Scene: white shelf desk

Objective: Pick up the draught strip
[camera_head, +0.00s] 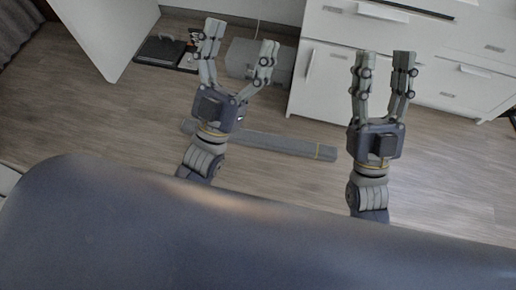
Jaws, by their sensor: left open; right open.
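The draught strip (285,146) is a long grey bar with a thin yellow band near its right end. It lies on the wooden floor in the camera_head view, running from behind my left arm to just left of my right gripper. My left gripper (238,40) is open and empty, its fingers pointing up in the picture past the strip; its wrist covers part of the strip. My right gripper (384,62) is open and empty, its wrist just right of the strip's right end. Neither gripper holds the strip.
White cabinets with drawers (440,75) stand at the upper right. A grey cylinder-like object (283,64) lies behind my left gripper. A dark flat item (160,50) lies on the floor near a white panel (105,30). The floor (90,125) at the left is clear.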

